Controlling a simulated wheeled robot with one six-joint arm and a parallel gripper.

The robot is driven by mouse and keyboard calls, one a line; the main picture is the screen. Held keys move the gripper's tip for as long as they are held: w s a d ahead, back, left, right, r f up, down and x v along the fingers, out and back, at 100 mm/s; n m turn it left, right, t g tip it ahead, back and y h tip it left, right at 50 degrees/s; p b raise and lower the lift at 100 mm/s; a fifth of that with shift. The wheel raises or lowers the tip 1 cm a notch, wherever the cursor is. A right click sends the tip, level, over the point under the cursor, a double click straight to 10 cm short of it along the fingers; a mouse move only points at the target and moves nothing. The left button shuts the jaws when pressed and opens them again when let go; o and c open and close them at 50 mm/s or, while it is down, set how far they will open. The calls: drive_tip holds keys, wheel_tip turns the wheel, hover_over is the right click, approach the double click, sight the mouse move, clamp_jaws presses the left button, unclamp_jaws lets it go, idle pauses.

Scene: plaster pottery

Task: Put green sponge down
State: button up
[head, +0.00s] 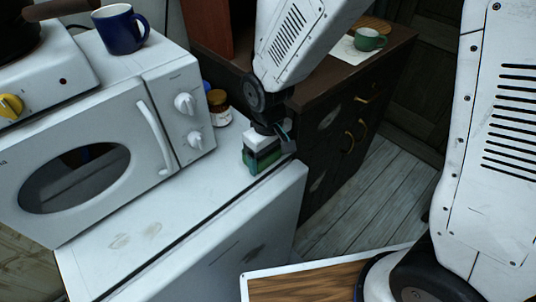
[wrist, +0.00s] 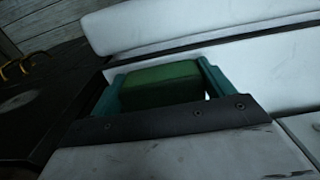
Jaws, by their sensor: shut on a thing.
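My gripper (head: 262,153) is over the right end of the white appliance top (head: 150,235), near its front edge. The green sponge (wrist: 160,84) is between my gripper's two teal fingers (wrist: 160,88) in the wrist view, and the gripper is shut on it. In the head view the sponge (head: 261,166) shows low under the gripper, at the appliance top. I cannot tell whether its underside touches that top.
A white microwave (head: 95,150) stands left of my gripper, with a blue mug (head: 120,29) on it. A small jar (head: 219,108) stands behind. A dark cabinet (head: 345,100) with a green mug (head: 369,39) is to the right. The appliance top's front left is clear.

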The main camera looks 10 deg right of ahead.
sight(268, 153)
drive_tip(key=o, duration=1.1)
drive_tip(key=shift+o, duration=0.2)
wheel_tip(268, 153, up, 12)
drive_tip(key=s+d+r+m, duration=0.2)
drive_tip(key=s+d+r, duration=0.2)
drive_tip(key=d, duration=0.2)
drive_tip(key=s+d+r+m, duration=0.1)
drive_tip(key=s+d+r, duration=0.2)
drive_tip(key=d+r, duration=0.25)
drive_tip(key=s+d+r+m+t, duration=0.1)
drive_tip(key=s+d+m, duration=0.2)
drive_tip(key=s+d, duration=0.4)
drive_tip(key=s, duration=0.4)
drive_tip(key=shift+d+m, duration=0.4)
